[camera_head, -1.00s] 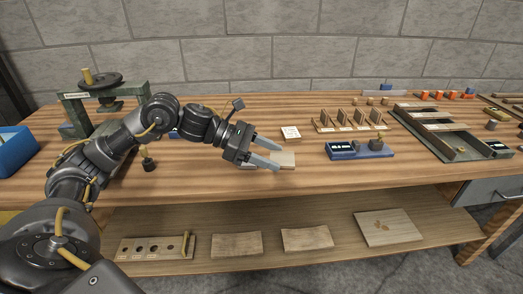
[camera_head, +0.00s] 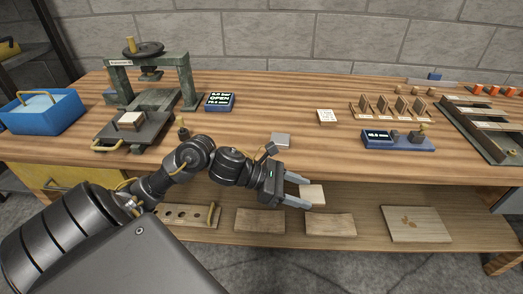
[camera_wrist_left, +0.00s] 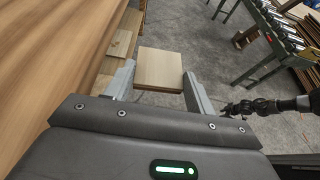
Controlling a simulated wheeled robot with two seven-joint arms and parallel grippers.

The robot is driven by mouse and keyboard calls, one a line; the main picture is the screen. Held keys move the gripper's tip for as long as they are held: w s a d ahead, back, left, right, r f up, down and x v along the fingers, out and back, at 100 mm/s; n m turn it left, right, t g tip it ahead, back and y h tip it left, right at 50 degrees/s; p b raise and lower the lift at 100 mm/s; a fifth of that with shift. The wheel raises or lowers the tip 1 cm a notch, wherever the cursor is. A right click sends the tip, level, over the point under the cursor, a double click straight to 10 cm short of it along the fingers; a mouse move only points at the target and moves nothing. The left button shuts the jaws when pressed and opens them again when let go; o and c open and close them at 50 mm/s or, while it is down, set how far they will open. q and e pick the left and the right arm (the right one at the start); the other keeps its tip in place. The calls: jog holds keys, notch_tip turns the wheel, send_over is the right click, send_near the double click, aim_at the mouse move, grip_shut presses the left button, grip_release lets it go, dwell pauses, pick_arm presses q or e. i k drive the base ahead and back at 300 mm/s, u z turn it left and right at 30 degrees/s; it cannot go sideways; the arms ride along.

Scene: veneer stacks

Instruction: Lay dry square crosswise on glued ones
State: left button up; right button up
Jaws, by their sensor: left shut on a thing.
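My left gripper (camera_head: 299,190) is shut on a pale wooden square (camera_head: 313,194). It holds the square in the air off the bench's front edge, in front of the lower shelf. The left wrist view shows the same square (camera_wrist_left: 160,69) flat between the two fingers. A pale square piece (camera_head: 130,119), possibly a small stack, lies on the dark plate (camera_head: 146,135) in front of the press. Whether glue is on it, I cannot tell. In the left wrist view a dark arm (camera_wrist_left: 275,104) shows at the right, probably my right one; its jaws are unclear.
The green press (camera_head: 185,80) stands behind the plate, with a blue tub (camera_head: 72,113) to its left. A display (camera_head: 220,101), a card (camera_head: 327,116) and a slotted rack (camera_head: 398,116) stand farther back.

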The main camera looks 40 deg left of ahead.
aim_at(129, 118)
jog(key=u, duration=2.1)
jog(key=k, duration=0.15)
